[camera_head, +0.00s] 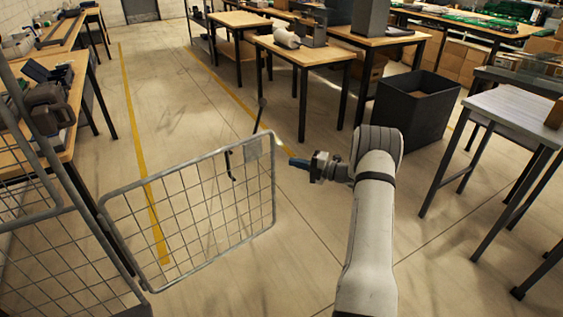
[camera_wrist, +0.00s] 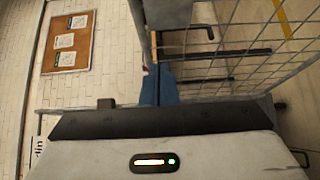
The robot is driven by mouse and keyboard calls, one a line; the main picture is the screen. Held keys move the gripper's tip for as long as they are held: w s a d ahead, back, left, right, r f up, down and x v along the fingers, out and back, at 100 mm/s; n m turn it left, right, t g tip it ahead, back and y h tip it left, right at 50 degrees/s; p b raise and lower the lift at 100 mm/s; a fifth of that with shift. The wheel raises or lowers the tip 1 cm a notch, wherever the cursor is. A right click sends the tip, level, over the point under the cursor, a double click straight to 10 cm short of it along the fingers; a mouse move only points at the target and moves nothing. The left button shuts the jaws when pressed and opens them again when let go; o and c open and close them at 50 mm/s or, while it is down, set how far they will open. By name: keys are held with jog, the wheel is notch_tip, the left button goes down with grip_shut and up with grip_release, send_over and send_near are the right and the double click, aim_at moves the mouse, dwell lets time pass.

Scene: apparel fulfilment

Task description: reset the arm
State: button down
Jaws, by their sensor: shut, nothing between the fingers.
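My arm (camera_head: 367,245) reaches forward from the bottom of the head view, and its wrist bends to the left. My gripper (camera_head: 293,163) points left, with blue fingers shut and nothing held. The fingers also show in the wrist view (camera_wrist: 159,87), close together just beyond the wrist housing. The gripper is just right of the upper right corner of a grey wire-mesh gate (camera_head: 205,206). I cannot tell whether they touch. The mesh also shows on the right of the wrist view (camera_wrist: 262,45).
The gate hangs from a wire cage (camera_head: 50,245) at lower left. A black bin (camera_head: 415,105) stands right of my arm. Wooden tables (camera_head: 305,53) stand behind, and a grey bench (camera_head: 515,112) is at right. Open floor (camera_head: 180,105) lies beyond the gate.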

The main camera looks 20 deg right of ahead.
jog(key=s+a+r+n+g+h+p, duration=0.25)
jog(key=s+a+r+n+g, duration=0.25)
jog(key=s+a+r+n, duration=0.4)
jog(key=s+a+r+n+g+h+p, duration=0.2)
jog(key=s+a+r+n+g+p, duration=0.3)
jog(key=s+r+n, duration=0.55)
jog(key=s+r+n+h+p, duration=0.3)
jog(key=s+r+n+h, duration=0.2)
jog(key=s+n, duration=0.6)
jog(key=s+a+r+n+t+h+p, duration=0.1)
jog(key=s+r+n+h+p, duration=0.2)
jog(key=s+n, duration=0.8)
notch_tip(320, 180, up, 2)
jog(key=shift+a+r+n+t+h, duration=0.2)
jog(key=shift+r+n+t+h, duration=0.1)
jog(key=shift+n+h, duration=0.7)
